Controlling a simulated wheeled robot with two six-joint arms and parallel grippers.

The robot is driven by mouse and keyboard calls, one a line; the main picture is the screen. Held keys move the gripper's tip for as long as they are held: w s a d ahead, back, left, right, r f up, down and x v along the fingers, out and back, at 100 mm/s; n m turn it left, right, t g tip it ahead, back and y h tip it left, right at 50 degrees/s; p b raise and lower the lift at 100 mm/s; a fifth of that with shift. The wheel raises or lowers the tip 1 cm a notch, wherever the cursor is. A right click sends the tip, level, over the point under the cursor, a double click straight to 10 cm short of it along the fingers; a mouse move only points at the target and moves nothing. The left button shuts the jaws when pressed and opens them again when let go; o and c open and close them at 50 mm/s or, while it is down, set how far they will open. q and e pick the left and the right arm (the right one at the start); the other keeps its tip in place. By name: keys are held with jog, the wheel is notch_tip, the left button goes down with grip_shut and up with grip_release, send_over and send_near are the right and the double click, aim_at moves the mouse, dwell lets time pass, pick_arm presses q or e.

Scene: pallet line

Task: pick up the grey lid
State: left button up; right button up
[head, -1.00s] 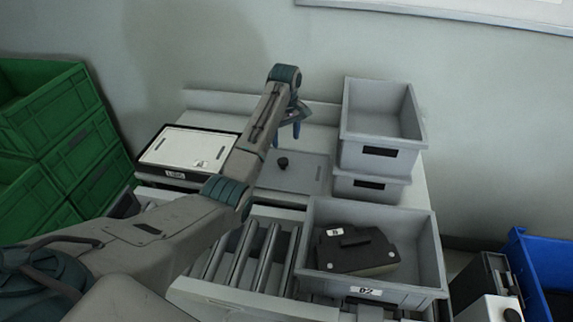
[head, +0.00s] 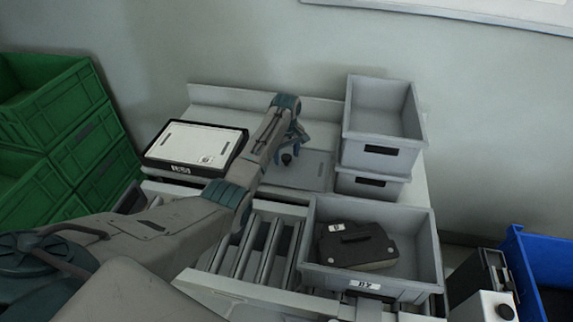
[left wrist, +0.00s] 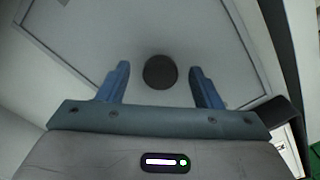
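The grey lid (head: 315,170) lies flat on the bench, left of the stacked grey bins, with a dark round knob (head: 287,159) on it. My left gripper (head: 288,152) is over the lid at the knob. In the left wrist view the gripper (left wrist: 160,85) is open, its two blue fingers on either side of the dark knob (left wrist: 160,72) with gaps both sides. The grey lid (left wrist: 205,40) fills much of that view. My arm hides part of the lid in the head view. My right gripper is not in view.
Stacked grey bins (head: 384,155) stand right of the lid. A grey bin (head: 428,250) holding a dark case (head: 357,247) is in front. A white-topped black box (head: 195,143) lies left. Rollers (head: 262,245) run in front; green crates (head: 50,110) stand far left.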

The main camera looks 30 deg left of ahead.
pick_arm(q)
grip_shut()
jog(key=shift+r, duration=0.2)
